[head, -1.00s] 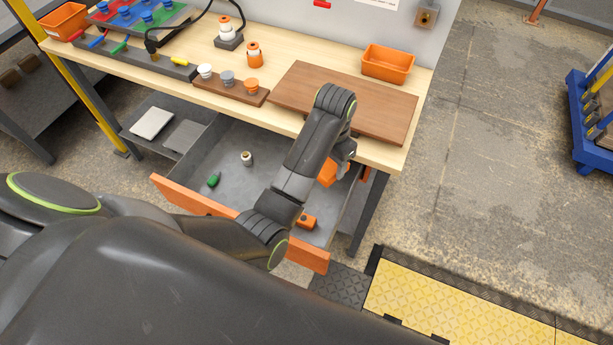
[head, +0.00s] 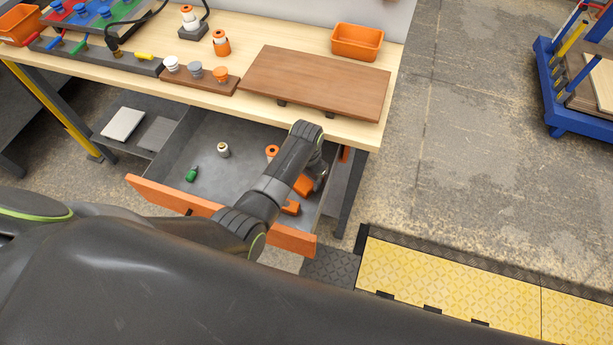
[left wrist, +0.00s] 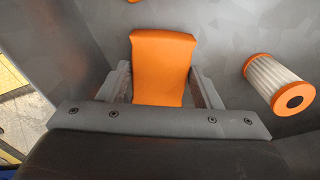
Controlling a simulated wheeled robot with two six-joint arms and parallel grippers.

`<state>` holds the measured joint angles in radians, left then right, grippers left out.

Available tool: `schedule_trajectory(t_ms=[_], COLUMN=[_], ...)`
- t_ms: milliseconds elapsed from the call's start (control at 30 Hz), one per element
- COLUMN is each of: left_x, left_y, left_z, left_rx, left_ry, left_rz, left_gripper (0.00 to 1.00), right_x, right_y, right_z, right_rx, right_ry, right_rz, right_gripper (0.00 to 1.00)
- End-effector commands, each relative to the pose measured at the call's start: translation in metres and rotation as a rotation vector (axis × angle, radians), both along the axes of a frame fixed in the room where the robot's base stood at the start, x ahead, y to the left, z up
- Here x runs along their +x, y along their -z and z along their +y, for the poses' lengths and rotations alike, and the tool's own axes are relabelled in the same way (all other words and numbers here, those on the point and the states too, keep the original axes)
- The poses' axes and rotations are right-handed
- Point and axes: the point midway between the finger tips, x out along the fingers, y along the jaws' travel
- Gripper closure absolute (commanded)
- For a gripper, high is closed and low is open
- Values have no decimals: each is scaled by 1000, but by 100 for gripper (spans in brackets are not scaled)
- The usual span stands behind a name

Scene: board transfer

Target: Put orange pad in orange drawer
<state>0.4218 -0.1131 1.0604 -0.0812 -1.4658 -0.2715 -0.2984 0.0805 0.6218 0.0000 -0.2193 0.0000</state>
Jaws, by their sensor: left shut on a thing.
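The orange drawer (head: 262,233) is pulled out below the bench, with an orange front and a grey inside. My left gripper (head: 316,178) is low over the right part of the drawer, inside its walls in the head view. It is shut on the orange pad (head: 303,186), which shows between the fingers in the left wrist view (left wrist: 161,68). I cannot tell whether the pad touches the drawer floor. My left forearm hides part of the drawer. My right gripper is not in view.
The drawer also holds a green piece (head: 191,175), a small white cylinder (head: 223,150) and an orange block (head: 291,208). A white filter with orange ends (left wrist: 279,83) lies right of the pad. A brown board (head: 315,82) and orange bin (head: 357,41) are on the bench.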

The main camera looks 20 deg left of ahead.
Motion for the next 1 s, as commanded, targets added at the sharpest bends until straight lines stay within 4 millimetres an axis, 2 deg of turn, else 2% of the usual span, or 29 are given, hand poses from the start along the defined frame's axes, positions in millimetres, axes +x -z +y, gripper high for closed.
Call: schedule_trajectory(t_ms=[333, 367, 500, 767, 1000], left_x=[0, 0, 0, 0, 1], left_y=[4, 3, 2, 2, -18], left_z=[0, 0, 0, 0, 0], left_rx=[0, 0, 0, 1, 0], left_ry=[0, 0, 0, 0, 0], left_rz=[0, 0, 0, 0, -2], left_gripper=[60, 38, 20, 20, 20], right_x=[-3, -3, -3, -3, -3], right_y=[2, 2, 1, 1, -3], right_z=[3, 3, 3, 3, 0], right_rx=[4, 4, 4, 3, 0], right_ry=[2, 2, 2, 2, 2], right_rz=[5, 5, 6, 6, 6], right_gripper=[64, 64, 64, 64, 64])
